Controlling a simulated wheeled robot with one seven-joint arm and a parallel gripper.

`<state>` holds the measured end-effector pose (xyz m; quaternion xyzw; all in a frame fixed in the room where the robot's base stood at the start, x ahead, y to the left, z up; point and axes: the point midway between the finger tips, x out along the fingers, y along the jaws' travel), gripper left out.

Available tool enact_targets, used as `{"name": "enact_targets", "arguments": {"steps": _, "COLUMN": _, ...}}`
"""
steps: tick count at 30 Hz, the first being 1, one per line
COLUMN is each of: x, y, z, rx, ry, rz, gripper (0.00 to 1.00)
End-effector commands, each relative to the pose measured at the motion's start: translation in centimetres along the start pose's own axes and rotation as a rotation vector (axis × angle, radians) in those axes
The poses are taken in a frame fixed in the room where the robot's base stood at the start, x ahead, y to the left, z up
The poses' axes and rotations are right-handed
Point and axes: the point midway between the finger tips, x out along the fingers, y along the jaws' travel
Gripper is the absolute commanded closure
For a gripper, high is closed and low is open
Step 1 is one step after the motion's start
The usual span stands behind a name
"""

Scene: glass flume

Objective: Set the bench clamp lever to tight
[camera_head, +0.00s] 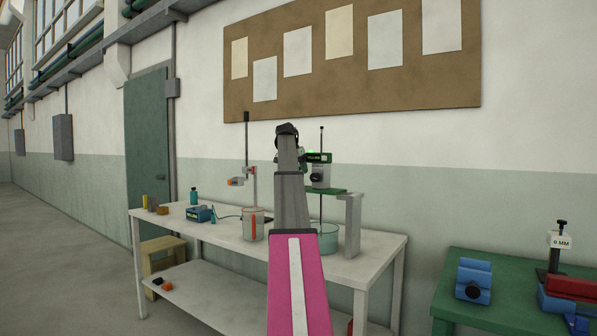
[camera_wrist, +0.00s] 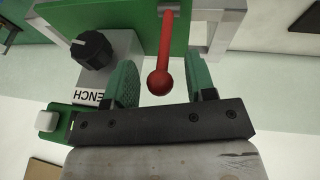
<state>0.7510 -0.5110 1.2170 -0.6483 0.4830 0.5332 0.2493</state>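The red clamp lever (camera_wrist: 165,40) has a round red knob at its end. It shows in the wrist view, in front of a green plate (camera_wrist: 120,20). My gripper (camera_wrist: 162,72) is open, with one green-padded finger on each side of the lever's knob and a visible gap on both sides. A grey block with a black dial (camera_wrist: 92,50) and a partly hidden label stands beside the left finger. In the head view the block (camera_head: 319,170) sits above a green shelf on the bench; my arm covers part of the area and the red lever cannot be made out.
A white workbench (camera_head: 375,258) holds a glass vessel (camera_head: 323,238), a beaker with a red strip (camera_head: 253,224), a blue box (camera_head: 199,214) and stands with upright rods. A green table (camera_head: 450,300) with blue and red items is at right. Floor at left is clear.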

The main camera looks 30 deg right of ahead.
Motion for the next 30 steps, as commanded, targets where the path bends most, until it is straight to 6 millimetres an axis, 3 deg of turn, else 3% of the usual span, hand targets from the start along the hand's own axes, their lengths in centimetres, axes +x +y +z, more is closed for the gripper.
{"name": "enact_targets", "arguments": {"steps": 11, "x": -1.3, "y": -0.1, "z": -0.1, "rx": 0.0, "ry": 0.003, "rz": -0.001, "gripper": 0.49}}
{"name": "enact_targets", "arguments": {"steps": 24, "x": -8.8, "y": -0.1, "z": -0.2, "rx": 0.0, "ry": 0.002, "rz": -0.001, "gripper": 0.49}}
{"name": "enact_targets", "arguments": {"steps": 30, "x": -10.7, "y": 0.0, "z": 0.0, "rx": 0.0, "ry": 0.0, "rz": 0.0, "gripper": 0.49}}
